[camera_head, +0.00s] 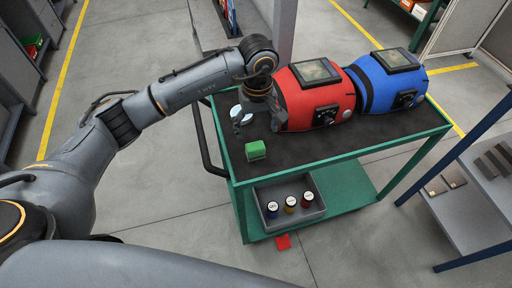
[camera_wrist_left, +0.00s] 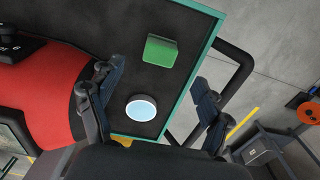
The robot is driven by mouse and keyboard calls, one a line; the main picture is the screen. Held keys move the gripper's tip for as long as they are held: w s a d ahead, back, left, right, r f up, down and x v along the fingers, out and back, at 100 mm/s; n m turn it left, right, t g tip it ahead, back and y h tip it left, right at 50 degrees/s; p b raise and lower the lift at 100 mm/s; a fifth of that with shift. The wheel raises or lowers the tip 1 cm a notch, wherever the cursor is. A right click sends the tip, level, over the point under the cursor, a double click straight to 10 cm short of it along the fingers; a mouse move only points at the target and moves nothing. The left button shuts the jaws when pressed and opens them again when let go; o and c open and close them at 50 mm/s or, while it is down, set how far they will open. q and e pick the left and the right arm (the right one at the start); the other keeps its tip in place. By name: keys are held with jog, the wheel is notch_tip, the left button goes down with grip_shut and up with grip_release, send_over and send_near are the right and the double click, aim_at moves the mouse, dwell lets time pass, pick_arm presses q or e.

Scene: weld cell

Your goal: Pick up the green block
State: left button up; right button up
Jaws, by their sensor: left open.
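The green block (camera_head: 256,150) lies on the dark top of the green cart (camera_head: 335,153), near its left front corner. My left gripper (camera_head: 258,110) is just behind the block, close to the red unit, and apart from the block. In the left wrist view the block (camera_wrist_left: 162,52) shows whole, beyond the fingertips of my left gripper (camera_wrist_left: 157,76). My right gripper is not in view.
A red unit (camera_head: 292,99) and a blue unit (camera_head: 376,85) stand at the cart's back. A pale disc (camera_wrist_left: 141,110) shows between the fingers in the wrist view. A grey bin (camera_head: 268,193) with three small jars is on the lower shelf. The cart top's right front is clear.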

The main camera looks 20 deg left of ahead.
aim_at(256, 148)
pick_arm(q)
notch_tip(256, 148, down, 5)
jog(key=shift+f+p, duration=0.1)
jog(key=shift+p, duration=0.25)
notch_tip(256, 148, down, 5)
jog(key=shift+a+r+p, duration=0.15)
jog(key=shift+p, duration=0.9)
jog(key=shift+f, duration=0.3)
jog(key=c, duration=1.2)
